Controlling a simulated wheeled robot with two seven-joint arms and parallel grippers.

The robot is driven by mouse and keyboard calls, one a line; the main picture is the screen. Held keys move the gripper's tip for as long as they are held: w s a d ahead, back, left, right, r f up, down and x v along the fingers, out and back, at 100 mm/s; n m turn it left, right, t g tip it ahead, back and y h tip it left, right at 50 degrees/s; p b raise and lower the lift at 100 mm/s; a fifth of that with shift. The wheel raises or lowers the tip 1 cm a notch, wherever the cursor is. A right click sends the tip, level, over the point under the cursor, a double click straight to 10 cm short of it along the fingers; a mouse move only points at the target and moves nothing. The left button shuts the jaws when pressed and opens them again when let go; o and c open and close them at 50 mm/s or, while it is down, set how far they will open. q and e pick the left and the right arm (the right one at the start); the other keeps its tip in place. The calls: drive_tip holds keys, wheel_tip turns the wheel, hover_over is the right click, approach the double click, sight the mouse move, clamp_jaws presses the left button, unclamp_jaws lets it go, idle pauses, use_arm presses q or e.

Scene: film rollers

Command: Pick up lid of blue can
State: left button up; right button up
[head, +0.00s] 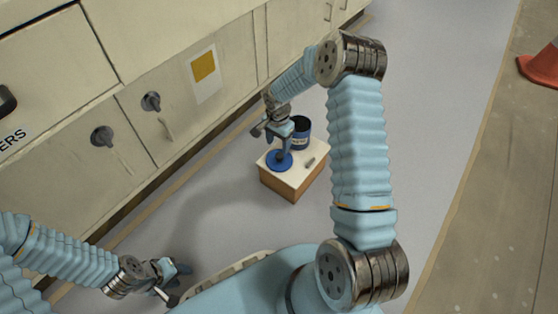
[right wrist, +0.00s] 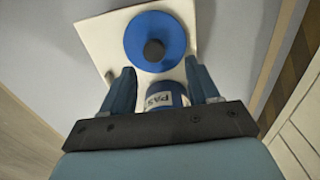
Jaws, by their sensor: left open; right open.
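The blue lid (head: 278,167) is a flat round disc lying on the white top of a small box, apart from the can. In the right wrist view the lid (right wrist: 136,36) shows a dark round knob (right wrist: 153,50) at its middle. The dark blue can (head: 301,138) with a white label stands beside it; the can (right wrist: 165,98) also shows between my right fingers. My right gripper (head: 285,145) is open over the lid's near side, with the knob just beyond and between its fingertips (right wrist: 160,65). My left gripper (head: 172,280) is open and empty, low at the left.
The small box (head: 282,187) has a white top and brown sides. A small grey object (head: 309,163) lies on it near the can. Cabinets with round knobs (head: 102,136) line the left side. Open grey floor (head: 440,120) lies to the right, with an orange cone (head: 543,66) at the edge.

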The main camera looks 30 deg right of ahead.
sight(279, 155)
drive_tip(key=f, duration=0.4)
drive_tip(key=f+b, duration=0.1)
drive_tip(key=f, duration=0.1)
drive_tip(key=shift+s, duration=0.4)
drive_tip(key=shift+r, duration=0.1)
drive_tip(key=shift+c, duration=0.3)
clamp_jaws()
drive_tip(key=shift+r, duration=0.1)
